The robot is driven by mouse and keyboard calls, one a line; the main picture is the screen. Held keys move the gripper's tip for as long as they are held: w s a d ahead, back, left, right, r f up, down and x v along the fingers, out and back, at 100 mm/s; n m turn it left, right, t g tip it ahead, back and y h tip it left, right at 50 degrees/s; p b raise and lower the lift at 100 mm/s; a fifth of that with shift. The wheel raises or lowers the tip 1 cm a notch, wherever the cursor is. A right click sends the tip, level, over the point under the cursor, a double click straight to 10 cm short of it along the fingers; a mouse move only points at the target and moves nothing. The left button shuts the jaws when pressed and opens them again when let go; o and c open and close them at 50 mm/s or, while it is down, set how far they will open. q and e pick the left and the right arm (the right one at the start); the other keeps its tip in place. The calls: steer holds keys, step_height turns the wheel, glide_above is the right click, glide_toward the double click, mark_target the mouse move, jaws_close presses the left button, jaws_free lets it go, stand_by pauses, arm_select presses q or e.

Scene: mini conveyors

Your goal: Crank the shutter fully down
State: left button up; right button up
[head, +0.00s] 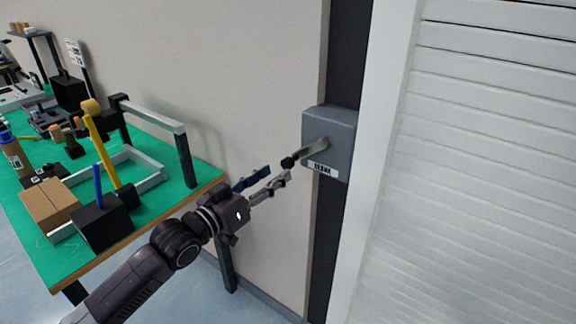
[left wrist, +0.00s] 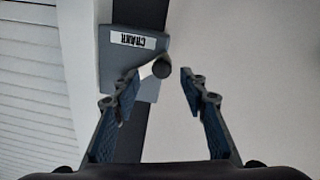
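The shutter (head: 480,170) is a white slatted panel on the right of the head view; its lower edge is not seen. It also shows at the left of the left wrist view (left wrist: 32,95). A grey crank box (head: 342,118) with a label is mounted on the dark post beside it. A metal crank arm (head: 314,149) points left and ends in a dark knob (head: 288,162). My left gripper (head: 275,176) is open, close to the knob. In the left wrist view the knob (left wrist: 162,68) appears between the fingertips, which look clear of it. My right gripper is not in view.
A green-topped table (head: 205,178) stands at the left with a cardboard box (head: 50,203), a black block (head: 103,228), a yellow lever (head: 100,140) and a grey frame (head: 150,115). The wall (head: 250,60) behind my left gripper is bare.

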mark_target(285, 166)
arm_select(q)
steer(key=x, duration=0.5)
steer(key=shift+w+p, duration=0.2)
steer(key=shift+p, duration=0.15)
steer(key=shift+w+d, duration=0.3)
steer(key=shift+w, duration=0.15)
steer(key=shift+w+f, duration=0.1)
steer(key=shift+w, duration=0.05)
steer(key=c, duration=1)
jaws_close()
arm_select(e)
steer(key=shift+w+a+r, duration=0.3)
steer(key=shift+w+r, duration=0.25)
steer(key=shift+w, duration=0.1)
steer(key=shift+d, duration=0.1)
